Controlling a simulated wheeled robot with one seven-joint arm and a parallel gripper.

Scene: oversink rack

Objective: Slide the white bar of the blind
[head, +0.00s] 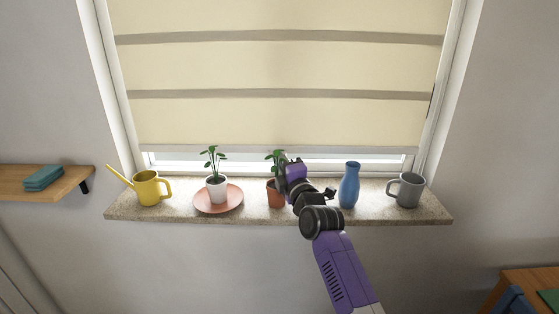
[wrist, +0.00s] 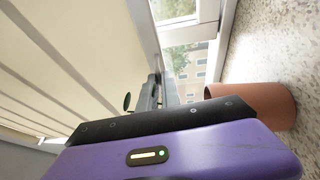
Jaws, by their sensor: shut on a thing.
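The cream blind (head: 270,70) with darker bands covers most of the window. Its white bar (head: 350,150) runs level along the lower edge, a little above the sill. In the wrist view the bar (wrist: 143,30) leads down to my fingers. My gripper (head: 284,163) is at the middle of the bar, above the terracotta pot. In the wrist view my gripper (wrist: 162,90) is shut on the bar. The exact grip is partly hidden by my own fingers.
On the stone sill (head: 340,214) stand a yellow watering can (head: 149,190), a white potted plant (head: 217,188) on a saucer (head: 237,205), a terracotta pot (head: 274,196) close to my gripper, a blue vase (head: 349,186) and a grey mug (head: 408,190). A narrow glass strip shows below the bar.

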